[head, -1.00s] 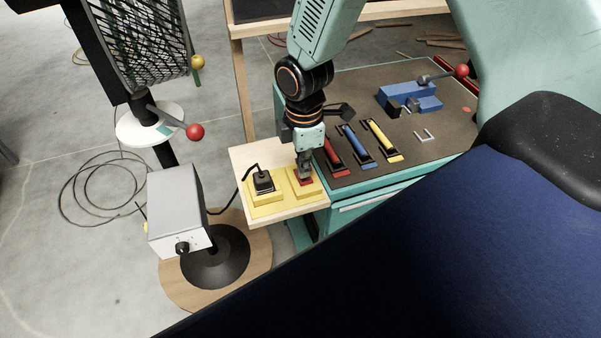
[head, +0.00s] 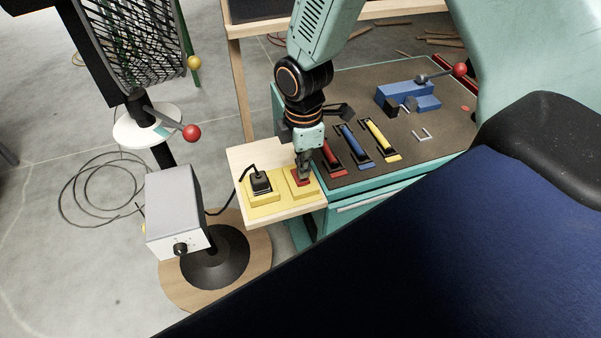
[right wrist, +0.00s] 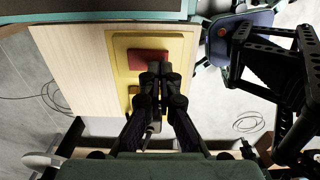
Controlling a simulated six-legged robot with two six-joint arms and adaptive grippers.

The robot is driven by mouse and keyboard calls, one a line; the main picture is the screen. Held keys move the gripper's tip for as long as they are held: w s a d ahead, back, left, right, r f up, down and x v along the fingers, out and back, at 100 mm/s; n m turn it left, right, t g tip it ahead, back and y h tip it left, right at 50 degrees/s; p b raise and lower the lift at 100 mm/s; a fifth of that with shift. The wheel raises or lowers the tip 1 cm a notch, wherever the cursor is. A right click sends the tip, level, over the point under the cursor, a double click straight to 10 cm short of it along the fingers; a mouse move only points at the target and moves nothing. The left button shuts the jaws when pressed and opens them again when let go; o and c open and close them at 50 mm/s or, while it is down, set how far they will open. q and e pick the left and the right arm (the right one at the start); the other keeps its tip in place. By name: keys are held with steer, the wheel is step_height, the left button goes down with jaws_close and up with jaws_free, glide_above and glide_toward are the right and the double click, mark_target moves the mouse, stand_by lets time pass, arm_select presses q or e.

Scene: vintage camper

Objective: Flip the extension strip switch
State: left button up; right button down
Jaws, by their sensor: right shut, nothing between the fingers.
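The yellow extension strip (head: 283,201) lies on a pale wooden board at the side of the teal cabinet. A black plug (head: 260,183) sits in its left part, with a cable on it. Its red switch (head: 300,183) is on the right part, and the switch also shows in the right wrist view (right wrist: 140,56). My right gripper (head: 304,175) points down, shut and empty, with its fingertips at the red switch and partly covering it. They look touching or very close; I cannot tell which. The switch's tilt is not clear. My left gripper is not in view.
Red (head: 334,158), blue (head: 354,145) and yellow (head: 382,139) handled tools lie on the cabinet's brown top (head: 420,155), near a blue vise (head: 407,95). A grey box (head: 175,208) with a black knob stands left of the strip. Cables lie on the floor at left.

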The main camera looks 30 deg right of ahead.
steer(key=shift+a+f, duration=0.1)
steer(key=shift+a, duration=0.1)
steer(key=shift+d+f, duration=0.3)
steer(key=shift+a, duration=0.25)
steer(key=shift+d+f+b, duration=0.2)
steer(key=shift+f+b, duration=0.15)
